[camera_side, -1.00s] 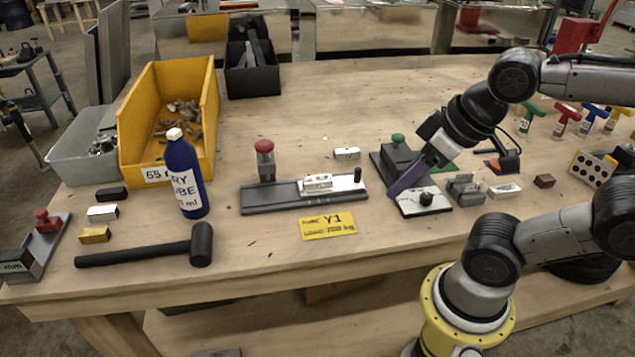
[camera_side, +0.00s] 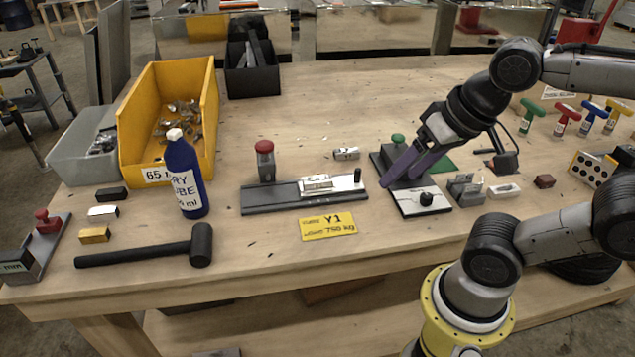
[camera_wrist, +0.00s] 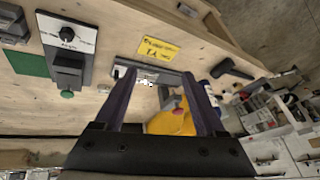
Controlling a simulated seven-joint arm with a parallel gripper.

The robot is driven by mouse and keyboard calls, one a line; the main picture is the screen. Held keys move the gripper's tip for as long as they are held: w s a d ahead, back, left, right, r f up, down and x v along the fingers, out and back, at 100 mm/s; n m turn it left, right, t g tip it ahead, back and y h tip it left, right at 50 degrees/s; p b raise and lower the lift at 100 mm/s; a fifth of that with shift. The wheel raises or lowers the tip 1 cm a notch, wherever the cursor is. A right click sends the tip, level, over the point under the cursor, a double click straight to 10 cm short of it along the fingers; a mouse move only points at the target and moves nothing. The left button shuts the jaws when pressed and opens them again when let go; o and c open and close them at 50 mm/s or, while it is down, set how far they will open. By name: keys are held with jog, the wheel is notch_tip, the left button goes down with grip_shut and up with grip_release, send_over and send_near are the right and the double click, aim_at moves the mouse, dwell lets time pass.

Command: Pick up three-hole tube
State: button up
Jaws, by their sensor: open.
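My gripper (camera_side: 399,181) is open and empty, with its two purple fingers spread and pointing down to the left. In the side view it hangs by the black-knobbed box (camera_side: 422,201). A small silver tube (camera_side: 346,154) lies loose on the table, left of and beyond my fingertips. Another silver piece (camera_side: 317,184) sits on the grey rail fixture (camera_side: 270,199); it also shows between my fingers in the wrist view (camera_wrist: 147,79). A pale piece (camera_side: 504,191) lies right of the box. The holes are too small to count, so I cannot tell which is the three-hole tube.
The rail carries a red knob (camera_side: 264,147). A green-knobbed block (camera_side: 397,142) stands close behind my fingers. A yellow label (camera_side: 328,226), blue bottle (camera_side: 184,176), hammer (camera_side: 140,252) and yellow bin (camera_side: 208,120) are farther left. The table's back middle is clear.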

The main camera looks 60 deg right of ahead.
jog(key=w+r+m, duration=0.4)
jog(key=m, duration=0.3)
jog(key=m+g, duration=0.6)
jog(key=m, duration=0.9)
send_over(318, 178)
jog(key=f, duration=1.4)
jog(key=shift+w+d+f, duration=0.1)
jog(key=shift+w+f, duration=0.05)
jog(key=shift+w, duration=0.1)
jog(key=shift+s+a+f, duration=0.1)
jog(key=shift+s+f, duration=0.05)
jog(key=shift+f, duration=1.45)
jog(key=shift+s+a+f, duration=0.1)
jog(key=shift+f, duration=1.45)
grip_shut()
